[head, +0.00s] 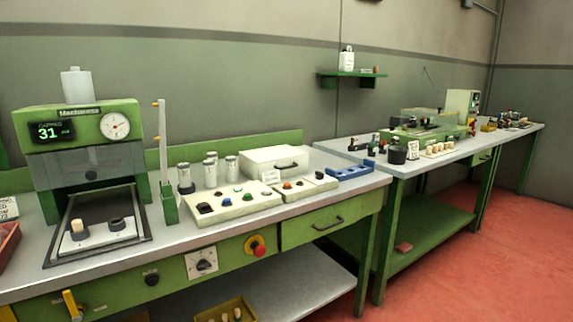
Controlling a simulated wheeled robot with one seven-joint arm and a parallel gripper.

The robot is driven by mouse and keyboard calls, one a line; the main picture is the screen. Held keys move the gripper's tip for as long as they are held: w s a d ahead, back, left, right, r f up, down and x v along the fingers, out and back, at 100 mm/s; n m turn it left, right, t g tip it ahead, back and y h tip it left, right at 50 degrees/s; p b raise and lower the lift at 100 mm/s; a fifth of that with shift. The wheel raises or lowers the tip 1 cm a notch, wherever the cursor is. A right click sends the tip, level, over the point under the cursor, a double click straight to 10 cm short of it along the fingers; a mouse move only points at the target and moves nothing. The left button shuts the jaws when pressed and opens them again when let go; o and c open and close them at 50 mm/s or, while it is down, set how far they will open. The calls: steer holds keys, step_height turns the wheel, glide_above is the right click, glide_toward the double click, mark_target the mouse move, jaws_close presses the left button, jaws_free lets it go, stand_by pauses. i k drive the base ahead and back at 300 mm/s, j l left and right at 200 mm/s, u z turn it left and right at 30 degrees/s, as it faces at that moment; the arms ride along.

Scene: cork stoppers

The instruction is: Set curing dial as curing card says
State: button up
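A black rotary dial on a white plate (203,264) sits on the green bench front; its markings are too small to read. A plain black knob (152,279) is to its left. I cannot tell for sure which is the curing dial. A printed card (8,207) is cut off at the left edge, and a small white card (270,176) stands before the white box; neither can be read, and I cannot tell whether either is the curing card. My gripper is not in view.
The green machine (78,118) shows 31 on its display and has a round gauge (115,126). A red emergency button (256,248) is right of the dial. A yellow handle (72,305) is at lower left. The red floor (480,250) is clear at right.

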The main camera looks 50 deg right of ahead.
mark_target(320, 175)
steer(key=l+u, duration=0.1)
steer(key=l, duration=0.3)
steer(key=k+l+u, duration=0.15)
steer(key=l, duration=0.25)
steer(key=l+u, duration=0.1)
steer(key=l, duration=0.3)
steer(key=k+l+u, duration=0.15)
steer(key=l, duration=0.25)
steer(key=k+l+u, duration=0.1)
steer(key=l, duration=0.25)
